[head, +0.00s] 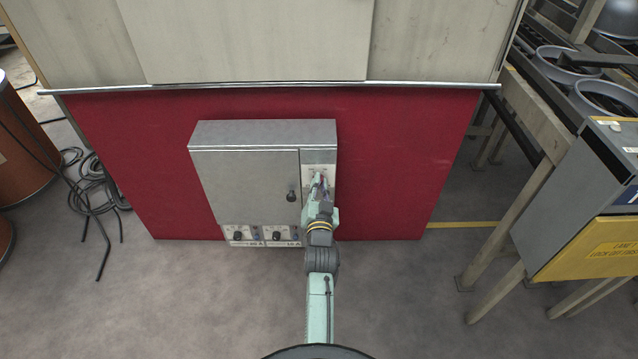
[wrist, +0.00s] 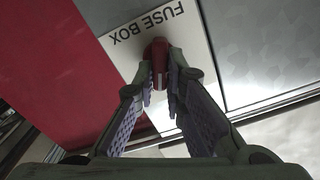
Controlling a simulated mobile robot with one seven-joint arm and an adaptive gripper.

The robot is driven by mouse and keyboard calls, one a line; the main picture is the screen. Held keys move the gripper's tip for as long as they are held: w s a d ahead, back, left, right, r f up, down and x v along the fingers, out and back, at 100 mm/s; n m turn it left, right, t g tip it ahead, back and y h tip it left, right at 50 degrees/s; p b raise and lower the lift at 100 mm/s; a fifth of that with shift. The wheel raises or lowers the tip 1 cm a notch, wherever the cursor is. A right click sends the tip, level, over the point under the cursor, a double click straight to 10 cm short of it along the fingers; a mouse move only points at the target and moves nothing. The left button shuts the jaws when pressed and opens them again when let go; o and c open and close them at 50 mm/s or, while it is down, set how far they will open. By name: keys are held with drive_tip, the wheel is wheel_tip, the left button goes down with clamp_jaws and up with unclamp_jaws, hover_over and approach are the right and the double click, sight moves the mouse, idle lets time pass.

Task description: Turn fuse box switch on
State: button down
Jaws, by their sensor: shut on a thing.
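The fuse box (head: 245,175) is a grey metal cabinet against a red panel. A white plate (head: 318,157) sits at its upper right; in the wrist view this plate (wrist: 190,30) reads "FUSE BOX" upside down. A red switch lever (wrist: 158,62) stands out from the plate. My gripper (wrist: 161,88) is shut on the lever, with one finger on each side of it. In the head view my gripper (head: 319,181) reaches the plate from below and hides most of the switch.
A black handle (head: 291,195) is on the cabinet door, left of my arm. The red panel (head: 400,160) is bare to the right. Black cables (head: 95,195) lie on the floor at left; a grey-and-yellow unit (head: 590,210) stands at right.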

drive_tip(key=shift+r+m, duration=0.1)
drive_tip(key=shift+m, duration=0.4)
drive_tip(key=shift+w, duration=0.1)
drive_tip(key=c, duration=1.7)
unclamp_jaws()
drive_tip(key=shift+o, duration=0.2)
drive_tip(key=s, duration=0.7)
drive_tip(key=shift+s, duration=0.3)
